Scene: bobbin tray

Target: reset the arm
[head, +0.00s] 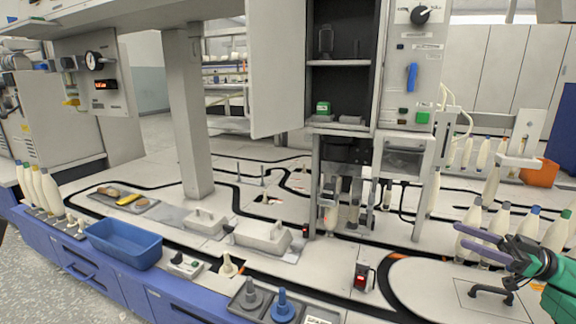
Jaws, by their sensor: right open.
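My right gripper (479,243) reaches in from the right edge over the right part of the worktop. Its two purple fingers point left and stand apart, with nothing between them. Its green wrist shows behind the fingers. It is in front of a row of white bobbins with coloured tips (498,222). I cannot tell whether it touches any of them. My left gripper does not show.
A blue tray (124,243) sits at the front left edge. Grey and blue pegs (283,306) stand in a holder at the front middle. A cabinet with an open door (275,70) rises at the centre. Black tracks cross the worktop. An orange bin (540,172) is at the back right.

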